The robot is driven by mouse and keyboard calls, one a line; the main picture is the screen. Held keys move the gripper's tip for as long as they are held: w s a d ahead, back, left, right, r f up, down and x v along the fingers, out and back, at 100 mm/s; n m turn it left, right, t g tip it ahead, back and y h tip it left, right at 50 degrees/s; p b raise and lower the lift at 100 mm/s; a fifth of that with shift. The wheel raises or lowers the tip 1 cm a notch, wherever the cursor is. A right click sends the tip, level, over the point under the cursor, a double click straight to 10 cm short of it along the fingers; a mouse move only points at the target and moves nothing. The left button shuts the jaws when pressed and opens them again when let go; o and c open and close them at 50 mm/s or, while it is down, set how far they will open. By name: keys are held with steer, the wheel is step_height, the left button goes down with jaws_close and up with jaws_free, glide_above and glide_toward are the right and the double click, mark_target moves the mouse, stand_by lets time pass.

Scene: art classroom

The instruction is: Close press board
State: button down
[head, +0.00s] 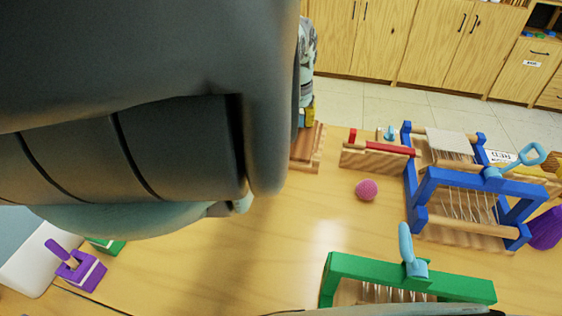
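I cannot tell for sure which thing is the press board. A low wooden block with a red bar (384,147) along its top lies on the table behind the pink ball. A blue frame (462,183) with wooden rollers and strings stands to its right, with a light-blue handle (526,160) on top. A green frame (405,277) with a light-blue handle (413,262) stands at the front, cut off by the picture's bottom edge. My gripper is not in view. My large dark arm link fills the upper left and hides much of the table.
A pink textured ball (366,189) rests on the table (265,255). A purple piece with a handle (76,266) and a green block (104,245) are at the lower left. A purple cone (546,230) is at the right. Wooden cabinets (430,45) stand behind. The middle tabletop is clear.

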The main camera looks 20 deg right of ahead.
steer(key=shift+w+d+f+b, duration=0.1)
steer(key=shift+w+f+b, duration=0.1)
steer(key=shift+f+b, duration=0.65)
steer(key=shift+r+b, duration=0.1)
steer(key=shift+b, duration=0.25)
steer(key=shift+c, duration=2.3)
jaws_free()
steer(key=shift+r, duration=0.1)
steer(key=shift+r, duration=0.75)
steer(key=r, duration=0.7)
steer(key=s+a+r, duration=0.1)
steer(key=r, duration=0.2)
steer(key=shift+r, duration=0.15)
